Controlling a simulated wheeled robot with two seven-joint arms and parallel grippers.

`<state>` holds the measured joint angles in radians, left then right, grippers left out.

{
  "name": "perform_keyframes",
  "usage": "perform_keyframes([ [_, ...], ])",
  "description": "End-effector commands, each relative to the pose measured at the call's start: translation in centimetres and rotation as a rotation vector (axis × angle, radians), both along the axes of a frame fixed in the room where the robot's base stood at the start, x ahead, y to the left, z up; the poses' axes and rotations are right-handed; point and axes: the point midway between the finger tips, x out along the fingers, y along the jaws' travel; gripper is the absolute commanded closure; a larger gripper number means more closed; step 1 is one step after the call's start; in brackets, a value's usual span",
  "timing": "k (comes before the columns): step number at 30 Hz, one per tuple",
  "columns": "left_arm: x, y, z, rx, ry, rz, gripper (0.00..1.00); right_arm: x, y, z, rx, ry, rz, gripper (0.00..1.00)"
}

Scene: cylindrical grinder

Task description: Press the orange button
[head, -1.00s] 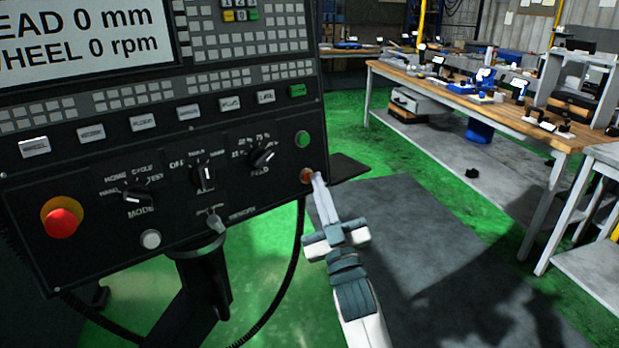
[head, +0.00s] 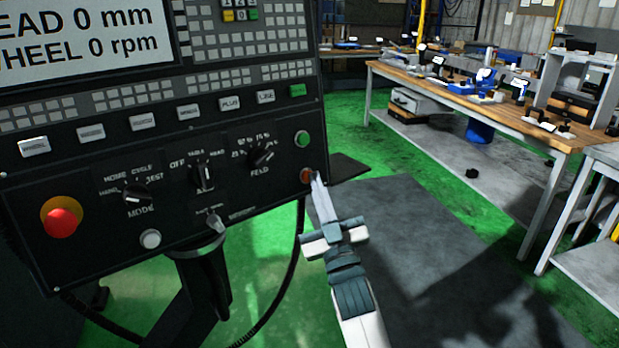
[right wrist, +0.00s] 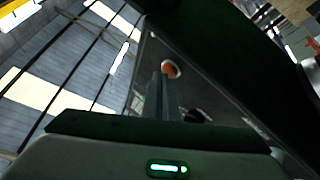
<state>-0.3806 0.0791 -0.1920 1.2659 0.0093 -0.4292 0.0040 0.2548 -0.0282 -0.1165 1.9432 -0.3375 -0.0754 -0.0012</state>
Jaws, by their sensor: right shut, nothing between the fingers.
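The orange button (head: 306,175) is a small round button near the lower right corner of the black control panel (head: 100,225), below a green button (head: 302,139). It also shows in the right wrist view (right wrist: 170,69), just past the fingertips. My right gripper (head: 316,179) is shut and empty. Its fingertips are right beside the button's lower right edge in the head view; I cannot tell whether they touch it. The fingers show in the right wrist view (right wrist: 163,80), pointing toward the button. My left gripper is not in view.
A red emergency stop (head: 62,222) sits at the panel's left. A white button (head: 150,239) and rotary knobs (head: 205,178) lie between. A dark cable hangs below the panel. A wooden workbench (head: 480,105) stands at the right, with open floor before it.

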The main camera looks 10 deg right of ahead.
Motion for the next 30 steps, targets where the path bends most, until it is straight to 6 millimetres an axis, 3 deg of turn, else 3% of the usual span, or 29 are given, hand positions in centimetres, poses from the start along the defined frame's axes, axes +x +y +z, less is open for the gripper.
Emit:
perform_keyframes([
  [17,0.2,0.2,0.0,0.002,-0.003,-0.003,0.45,0.3,0.1,-0.1,0.000,0.001,0.000,1.00],
  [30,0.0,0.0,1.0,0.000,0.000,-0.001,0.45,-1.1,-0.5,0.2,0.000,0.001,0.000,1.00],
])
